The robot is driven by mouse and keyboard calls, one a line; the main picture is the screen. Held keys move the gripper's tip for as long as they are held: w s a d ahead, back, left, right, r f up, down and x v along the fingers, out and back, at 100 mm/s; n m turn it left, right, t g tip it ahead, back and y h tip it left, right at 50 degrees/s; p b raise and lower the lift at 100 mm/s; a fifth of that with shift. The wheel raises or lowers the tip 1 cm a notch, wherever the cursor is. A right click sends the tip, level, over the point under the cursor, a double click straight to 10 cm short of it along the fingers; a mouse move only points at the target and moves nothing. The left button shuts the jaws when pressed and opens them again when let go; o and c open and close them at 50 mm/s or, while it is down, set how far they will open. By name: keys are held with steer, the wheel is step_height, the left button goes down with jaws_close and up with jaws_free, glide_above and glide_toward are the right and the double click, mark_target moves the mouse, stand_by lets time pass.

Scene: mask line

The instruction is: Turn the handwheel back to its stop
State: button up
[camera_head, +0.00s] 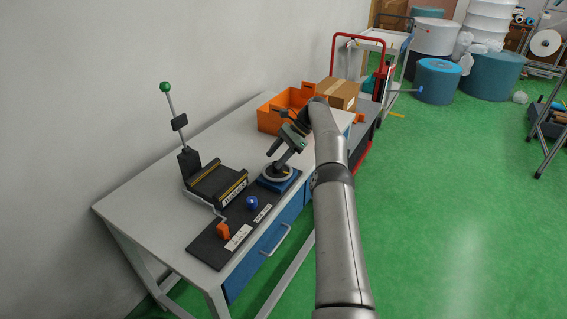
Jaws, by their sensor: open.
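The handwheel (277,175) is a dark and light grey disc on a blue base, near the front edge of the workbench. My arm reaches in from the lower right and bends down to the left at its end. My gripper (275,158) is open just above the handwheel, with its dark fingers pointing down and left toward it. I cannot tell whether a finger touches the wheel. The gripper hides part of the wheel's far side, and its grip or stop cannot be made out.
A black fixture with a green-knobbed lever (165,88) stands left of the wheel. An orange bin (268,120) and a cardboard box (338,92) sit behind.

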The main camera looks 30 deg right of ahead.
steer(key=s+b, duration=0.1)
steer(key=b, duration=0.2)
steer(key=shift+a, duration=0.1)
steer(key=s+a+r+b, duration=0.3)
steer(key=s+r, duration=0.6)
steer(key=s, duration=0.3)
steer(key=shift+a, duration=0.3)
steer(key=shift+s, duration=0.1)
